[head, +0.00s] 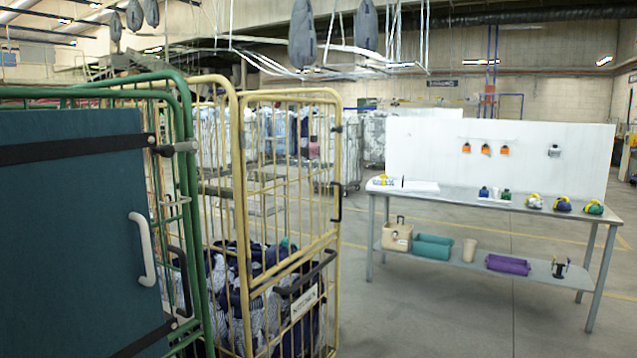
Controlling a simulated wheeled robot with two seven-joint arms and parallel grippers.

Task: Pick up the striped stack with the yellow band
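Neither of my grippers is in the head view. I cannot make out for certain a striped stack with a yellow band. A small white, blue and yellow item (382,181) lies on the left end of the table top (468,200), too small to tell whether it is a banded stack. Dark blue and white striped cloth (262,310) lies heaped in the yellow wire cage (243,200) in front. Cage bars partly hide it, and no yellow band shows on it.
A green-framed cage with a teal panel (70,230) blocks the left. The table also carries a white flat item (421,186), small bottles (484,192) and several balls (562,204). Floor (440,320) before the table is clear.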

